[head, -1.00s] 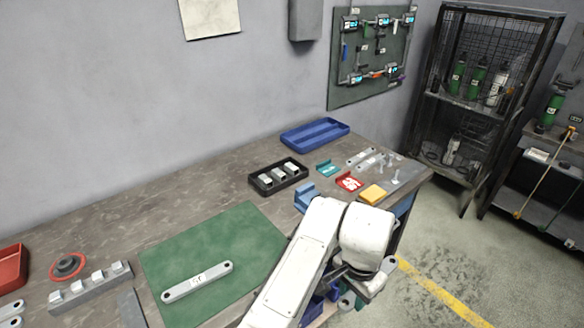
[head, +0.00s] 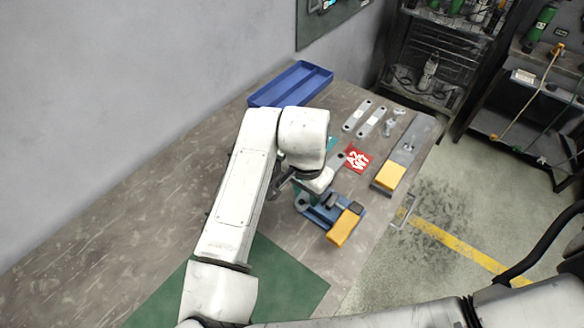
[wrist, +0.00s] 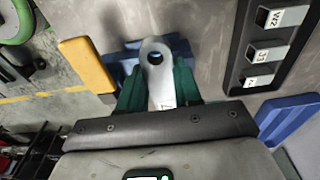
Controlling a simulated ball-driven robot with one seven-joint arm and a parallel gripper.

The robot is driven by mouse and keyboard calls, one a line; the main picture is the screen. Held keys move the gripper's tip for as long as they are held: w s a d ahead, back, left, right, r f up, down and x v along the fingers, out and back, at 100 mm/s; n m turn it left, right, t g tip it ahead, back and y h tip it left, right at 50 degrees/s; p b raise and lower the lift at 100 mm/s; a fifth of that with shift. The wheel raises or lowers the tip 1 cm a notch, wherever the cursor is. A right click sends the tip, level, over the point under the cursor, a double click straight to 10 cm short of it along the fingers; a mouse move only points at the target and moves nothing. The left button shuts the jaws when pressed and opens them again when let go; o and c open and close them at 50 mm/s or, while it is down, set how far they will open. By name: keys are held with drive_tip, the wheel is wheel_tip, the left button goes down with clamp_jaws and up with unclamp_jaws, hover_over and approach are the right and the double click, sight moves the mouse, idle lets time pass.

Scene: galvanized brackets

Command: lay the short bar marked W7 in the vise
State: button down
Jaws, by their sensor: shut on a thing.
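My gripper (wrist: 157,75) has green fingers, which are shut on a short grey metal bar (wrist: 156,62). The bar has a round hole near its far end. Its mark is mostly covered by the gripper; one character shows in part, so I cannot read W7 on it. The blue vise (wrist: 122,56) is behind the bar in the wrist view. In the head view the vise (head: 318,214) stands near the table's front edge, directly by my wrist. I cannot tell whether the bar touches the vise.
A yellow block (head: 344,228) is at the vise's front. A red marked card (head: 357,158) lies beyond it. Two grey bars (head: 357,115) and a plate with a yellow block (head: 390,175) lie to the right. A black labelled tray (wrist: 236,75) and blue tray (head: 262,98) are nearby.

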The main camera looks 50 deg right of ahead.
drive_tip(key=shift+w+d+f, duration=0.1)
drive_tip(key=shift+w+d, duration=0.05)
drive_tip(key=shift+w, duration=0.15)
drive_tip(key=shift+f+b, duration=2.65)
drive_tip(key=shift+f, duration=0.6)
drive_tip(key=c, duration=0.7)
unclamp_jaws()
drive_tip(key=r, duration=0.7)
drive_tip(key=a+r, duration=0.1)
drive_tip(key=r, duration=0.2)
drive_tip(key=shift+r+b, duration=0.3)
drive_tip(key=shift+r, duration=0.05)
drive_tip(key=shift+s, duration=0.15)
